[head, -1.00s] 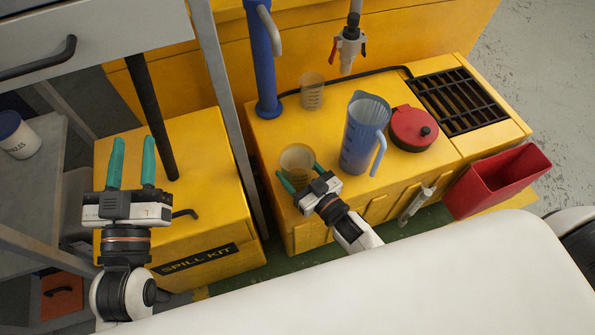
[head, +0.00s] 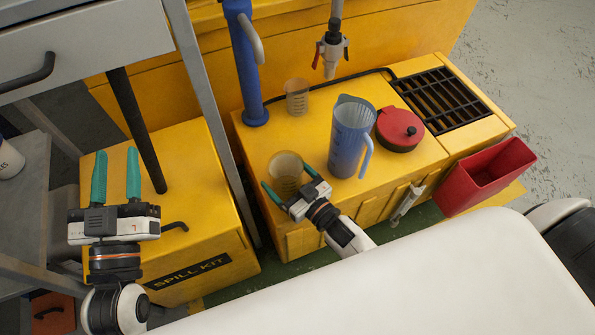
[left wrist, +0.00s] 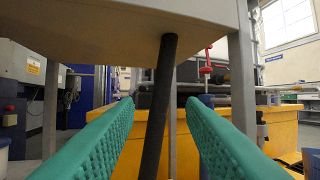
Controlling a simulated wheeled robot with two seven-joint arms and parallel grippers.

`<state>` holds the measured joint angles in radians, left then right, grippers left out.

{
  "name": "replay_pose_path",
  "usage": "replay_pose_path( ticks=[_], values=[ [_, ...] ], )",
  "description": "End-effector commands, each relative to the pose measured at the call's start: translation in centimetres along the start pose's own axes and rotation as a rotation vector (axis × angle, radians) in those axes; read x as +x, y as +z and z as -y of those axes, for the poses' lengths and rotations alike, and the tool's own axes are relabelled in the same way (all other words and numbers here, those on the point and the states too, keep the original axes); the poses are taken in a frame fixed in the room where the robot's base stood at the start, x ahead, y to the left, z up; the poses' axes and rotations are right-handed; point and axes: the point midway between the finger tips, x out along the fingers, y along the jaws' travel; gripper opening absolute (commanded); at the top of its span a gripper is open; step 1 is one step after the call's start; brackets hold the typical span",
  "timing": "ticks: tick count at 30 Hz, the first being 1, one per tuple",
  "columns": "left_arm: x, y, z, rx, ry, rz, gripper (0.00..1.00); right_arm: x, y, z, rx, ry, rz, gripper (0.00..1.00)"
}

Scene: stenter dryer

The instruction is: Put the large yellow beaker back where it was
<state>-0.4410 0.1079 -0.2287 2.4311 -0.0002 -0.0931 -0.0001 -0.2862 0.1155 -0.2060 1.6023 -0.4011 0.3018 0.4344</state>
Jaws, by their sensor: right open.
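The larger yellowish translucent beaker (head: 285,168) stands near the front left of the yellow cabinet top. My right gripper (head: 284,177) is open, with one teal finger on each side of this beaker; I cannot tell whether they touch it. A smaller yellowish beaker (head: 297,97) stands behind it, beside the blue tap column. My left gripper (head: 116,160) is open and empty above the spill kit box, and its fingers also show in the left wrist view (left wrist: 160,110).
A blue jug (head: 346,140) and a red lidded pot (head: 398,132) stand right of the beaker. The blue tap column (head: 245,65) rises behind. A black grate (head: 440,100) and red bin (head: 488,172) are further right. A grey post (head: 212,120) separates the cabinet from the spill kit box (head: 185,165).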

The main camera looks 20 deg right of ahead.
Motion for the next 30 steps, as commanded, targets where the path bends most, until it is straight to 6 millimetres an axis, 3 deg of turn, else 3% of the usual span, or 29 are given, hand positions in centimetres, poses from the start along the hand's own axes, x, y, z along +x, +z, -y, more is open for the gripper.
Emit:
replay_pose_path(
  ticks=[5, 12, 18, 30],
  values=[
    [-0.3, -1.9, -0.4, 0.004, 0.008, -0.143, 0.36, -2.3, 0.2, 0.0, 0.001, 0.000, -0.004, 0.91],
    [-1.9, -5.6, -1.0, 0.009, 0.023, -0.407, 0.36, -7.7, 0.2, 0.0, 0.001, 0.000, -0.005, 0.91],
    [-3.3, -7.5, -1.4, 0.011, 0.033, -0.553, 0.36, -10.9, 0.2, 0.0, 0.000, 0.000, -0.003, 0.91],
    [-4.0, -8.3, -1.5, 0.012, 0.036, -0.609, 0.36, -12.0, 0.1, 0.0, -0.001, 0.000, 0.000, 0.91]
  ],
)
